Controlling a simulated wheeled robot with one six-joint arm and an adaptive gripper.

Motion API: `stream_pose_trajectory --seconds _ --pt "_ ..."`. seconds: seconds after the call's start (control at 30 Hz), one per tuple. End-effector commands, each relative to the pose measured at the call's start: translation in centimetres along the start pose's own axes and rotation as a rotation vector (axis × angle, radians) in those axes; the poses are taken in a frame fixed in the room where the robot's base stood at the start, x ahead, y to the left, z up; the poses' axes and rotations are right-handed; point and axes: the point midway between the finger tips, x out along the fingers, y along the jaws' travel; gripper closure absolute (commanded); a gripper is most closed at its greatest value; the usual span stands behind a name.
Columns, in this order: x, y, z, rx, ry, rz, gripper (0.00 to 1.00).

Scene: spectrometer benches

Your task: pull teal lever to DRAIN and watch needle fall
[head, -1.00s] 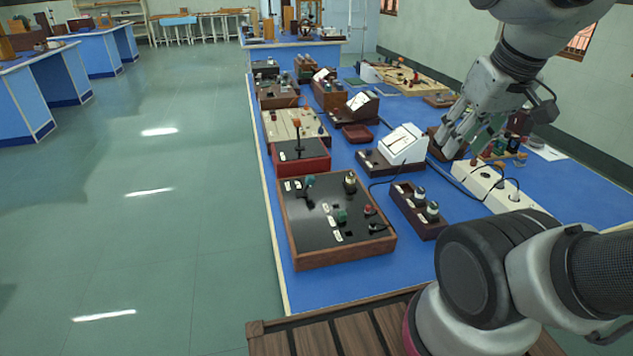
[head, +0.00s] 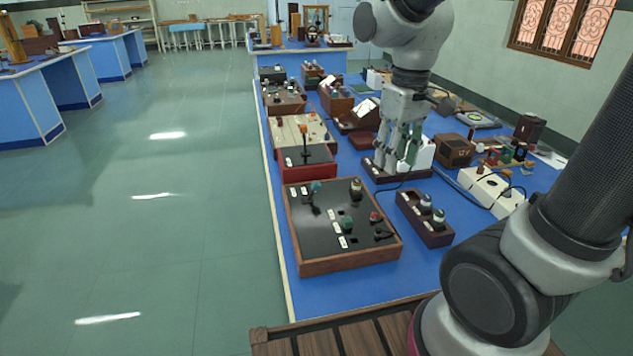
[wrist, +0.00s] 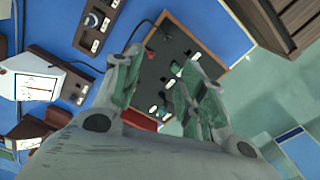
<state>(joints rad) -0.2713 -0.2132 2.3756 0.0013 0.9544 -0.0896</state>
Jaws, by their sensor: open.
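The teal lever (head: 316,187) stands at the back left of a black panel in a wooden-framed box (head: 325,240) on the blue bench. Its small labels are too small to read. The white sloped meter (head: 427,157) is partly hidden behind my gripper, and its needle cannot be made out. My gripper (head: 398,172) is open and empty, pointing down in front of the meter, to the right of and apart from the lever. In the wrist view the black panel (wrist: 160,72) shows beyond and between the fingers; the meter (wrist: 32,84) is at the left.
The panel also carries a green knob (head: 346,222) and a red knob (head: 375,216). A red box (head: 306,165) with an orange-tipped lever (head: 304,131) stands just behind it. A dark block with two knobs (head: 425,225) is to the right. Cables cross the bench; the floor at left is clear.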

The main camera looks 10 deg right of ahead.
Motion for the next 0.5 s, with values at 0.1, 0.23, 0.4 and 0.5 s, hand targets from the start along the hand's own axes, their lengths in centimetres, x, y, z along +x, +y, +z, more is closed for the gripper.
stream_pose_trajectory --seconds 0.1,0.23,0.4,0.5 --pt "2.9 -2.0 -5.0 -0.205 -0.072 -0.010 0.59" --pt "5.9 -4.2 -9.7 -0.445 -0.113 -0.023 0.59" --pt "9.0 -6.2 -15.6 -0.792 -0.106 -0.038 0.59" --pt "8.2 -6.3 -18.1 -0.961 -0.053 -0.026 0.59"
